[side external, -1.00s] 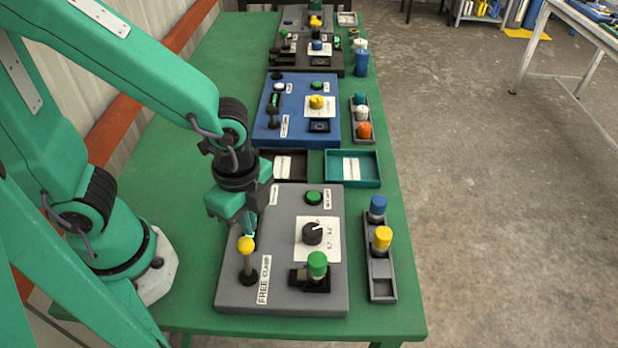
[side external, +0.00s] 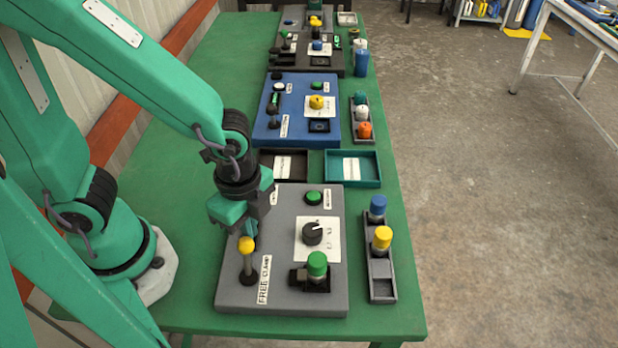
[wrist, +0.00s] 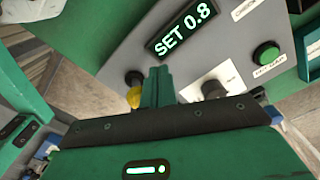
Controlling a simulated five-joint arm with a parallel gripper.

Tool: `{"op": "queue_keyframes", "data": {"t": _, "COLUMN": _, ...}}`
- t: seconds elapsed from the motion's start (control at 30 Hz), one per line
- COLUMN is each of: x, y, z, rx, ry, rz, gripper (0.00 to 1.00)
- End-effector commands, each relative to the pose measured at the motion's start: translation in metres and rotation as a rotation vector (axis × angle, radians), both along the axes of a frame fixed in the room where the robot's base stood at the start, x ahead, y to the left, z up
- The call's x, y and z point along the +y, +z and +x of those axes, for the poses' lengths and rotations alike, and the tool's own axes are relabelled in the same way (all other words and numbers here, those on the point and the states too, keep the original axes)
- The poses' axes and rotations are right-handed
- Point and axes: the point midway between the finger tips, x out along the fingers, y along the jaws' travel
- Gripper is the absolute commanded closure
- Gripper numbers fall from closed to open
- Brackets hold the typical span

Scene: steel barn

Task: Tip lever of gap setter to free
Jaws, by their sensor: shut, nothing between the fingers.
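The gap setter is the nearest grey panel (side external: 285,292), with a "SET 0.8" display (wrist: 186,28) in the wrist view. Its lever has a yellow ball (side external: 246,244) on a thin stem rising from a black base, beside the "FREE CLAMP" label (side external: 264,279). I cannot tell exactly which way the lever leans. My gripper (side external: 252,230) is shut and empty, pointing down just behind the yellow ball. In the wrist view my closed fingers (wrist: 156,74) show right beside the ball (wrist: 134,97), partly covering it. I cannot tell if they touch.
The panel also carries a black dial (side external: 312,233), a green button (side external: 314,197) and a green-capped part (side external: 317,265). A dark rack (side external: 380,270) with blue and yellow caps stands to the right. Two trays and a blue panel (side external: 290,90) lie beyond.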

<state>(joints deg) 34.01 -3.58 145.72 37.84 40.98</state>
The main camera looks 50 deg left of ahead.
Motion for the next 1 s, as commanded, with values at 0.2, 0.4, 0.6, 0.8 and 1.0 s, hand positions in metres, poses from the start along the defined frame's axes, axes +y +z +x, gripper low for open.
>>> {"op": "queue_keyframes", "data": {"t": 0.2, "x": -0.001, "y": 0.000, "z": -0.001, "rx": 0.000, "ry": -0.001, "rz": 0.000, "gripper": 1.00}}
{"op": "queue_keyframes", "data": {"t": 0.4, "x": -0.004, "y": 0.000, "z": -0.004, "rx": 0.000, "ry": -0.002, "rz": 0.000, "gripper": 1.00}}
{"op": "queue_keyframes", "data": {"t": 0.6, "x": -0.007, "y": 0.000, "z": -0.007, "rx": 0.000, "ry": -0.001, "rz": 0.001, "gripper": 1.00}}
{"op": "queue_keyframes", "data": {"t": 0.8, "x": -0.010, "y": 0.000, "z": -0.010, "rx": 0.001, "ry": -0.001, "rz": 0.001, "gripper": 1.00}}
{"op": "queue_keyframes", "data": {"t": 1.0, "x": -0.013, "y": 0.000, "z": -0.013, "rx": 0.000, "ry": -0.002, "rz": 0.001, "gripper": 1.00}}
